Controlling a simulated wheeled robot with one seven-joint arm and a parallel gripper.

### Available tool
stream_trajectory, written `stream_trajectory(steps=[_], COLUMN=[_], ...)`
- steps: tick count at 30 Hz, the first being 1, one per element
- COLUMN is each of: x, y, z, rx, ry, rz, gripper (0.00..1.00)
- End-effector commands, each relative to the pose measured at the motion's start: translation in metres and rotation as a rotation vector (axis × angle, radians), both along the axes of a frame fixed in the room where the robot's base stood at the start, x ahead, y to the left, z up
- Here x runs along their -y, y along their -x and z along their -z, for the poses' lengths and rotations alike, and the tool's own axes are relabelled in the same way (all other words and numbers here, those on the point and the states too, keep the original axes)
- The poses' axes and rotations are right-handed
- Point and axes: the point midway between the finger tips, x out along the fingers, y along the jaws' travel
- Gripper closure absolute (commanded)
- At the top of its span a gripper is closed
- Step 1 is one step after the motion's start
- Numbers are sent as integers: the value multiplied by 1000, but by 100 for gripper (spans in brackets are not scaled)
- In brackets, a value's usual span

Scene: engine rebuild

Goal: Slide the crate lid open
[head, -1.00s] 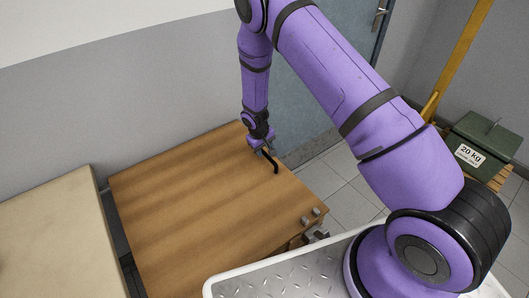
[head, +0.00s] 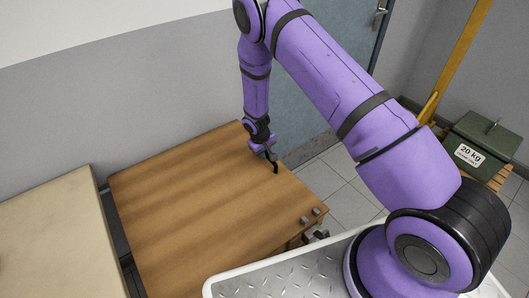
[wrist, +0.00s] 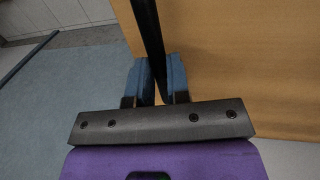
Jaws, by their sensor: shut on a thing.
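The crate lid (head: 190,205) is a flat brown wooden panel in the middle of the head view, and part of it fills the right of the wrist view (wrist: 240,60). A black curved bar handle (head: 276,168) stands near its right edge. In the wrist view the handle (wrist: 149,30) runs up between my two blue fingers. My gripper (head: 265,152) is shut on the handle; in the wrist view the fingers (wrist: 156,80) lie on either side of it. No opening shows under the lid.
A beige surface (head: 50,240) stands left, past a dark gap. A grey wall is behind, with a blue door (head: 310,110) at the back. A green 20 kg box (head: 480,143) stands right. Tiled floor is clear between.

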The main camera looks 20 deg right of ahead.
Motion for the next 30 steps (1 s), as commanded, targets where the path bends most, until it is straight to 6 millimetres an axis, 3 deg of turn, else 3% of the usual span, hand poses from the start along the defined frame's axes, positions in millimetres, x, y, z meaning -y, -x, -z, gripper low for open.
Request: stream_trajectory(steps=[5, 11, 30], x=[-15, -58, -273], y=[5, 19, 90], z=[0, 0, 0], rx=[-1, -2, -1], ry=[-1, -1, -2], rz=[-2, -7, -8], gripper=[100, 100, 100])
